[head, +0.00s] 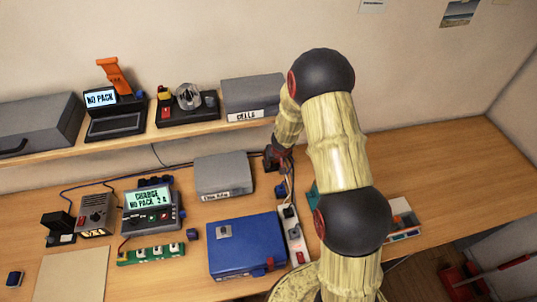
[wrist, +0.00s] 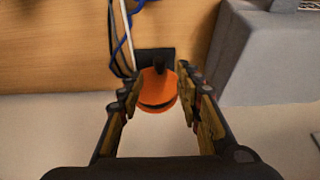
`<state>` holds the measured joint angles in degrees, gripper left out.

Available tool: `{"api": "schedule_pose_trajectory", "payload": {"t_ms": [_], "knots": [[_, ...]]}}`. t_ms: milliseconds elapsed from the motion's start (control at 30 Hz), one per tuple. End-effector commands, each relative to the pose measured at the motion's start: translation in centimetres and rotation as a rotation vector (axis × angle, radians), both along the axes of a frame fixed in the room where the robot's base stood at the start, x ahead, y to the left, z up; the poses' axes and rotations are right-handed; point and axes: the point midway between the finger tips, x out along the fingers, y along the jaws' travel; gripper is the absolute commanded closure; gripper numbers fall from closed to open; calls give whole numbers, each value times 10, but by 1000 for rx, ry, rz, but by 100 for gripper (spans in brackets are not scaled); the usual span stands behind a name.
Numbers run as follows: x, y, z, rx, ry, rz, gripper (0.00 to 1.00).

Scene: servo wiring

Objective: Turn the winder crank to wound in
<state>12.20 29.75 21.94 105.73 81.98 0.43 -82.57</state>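In the wrist view, an orange round part (wrist: 157,89) with a small dark knob (wrist: 158,64) sits on a black base (wrist: 155,55) against the desk. It looks like the winder and its crank, but which way the crank points is hard to tell. My gripper (wrist: 160,103) is open, with one finger on each side of the orange part and visible gaps between. In the head view, my gripper (head: 279,153) is low at the back of the desk; the winder is mostly hidden there by the gripper and arm.
White and blue cables (wrist: 122,40) run beside the black base. A grey box (head: 223,175) stands close to the left of my gripper. A power strip (head: 292,235) and a blue case (head: 245,245) lie in front. The shelf (head: 150,135) ends near my arm.

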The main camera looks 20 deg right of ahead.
Motion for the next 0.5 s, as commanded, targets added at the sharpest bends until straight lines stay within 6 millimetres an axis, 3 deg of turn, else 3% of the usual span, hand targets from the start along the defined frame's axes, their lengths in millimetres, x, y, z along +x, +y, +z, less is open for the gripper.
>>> {"api": "schedule_pose_trajectory", "payload": {"t_ms": [500], "knots": [[25,-5,-64,1,1,-1,65]]}}
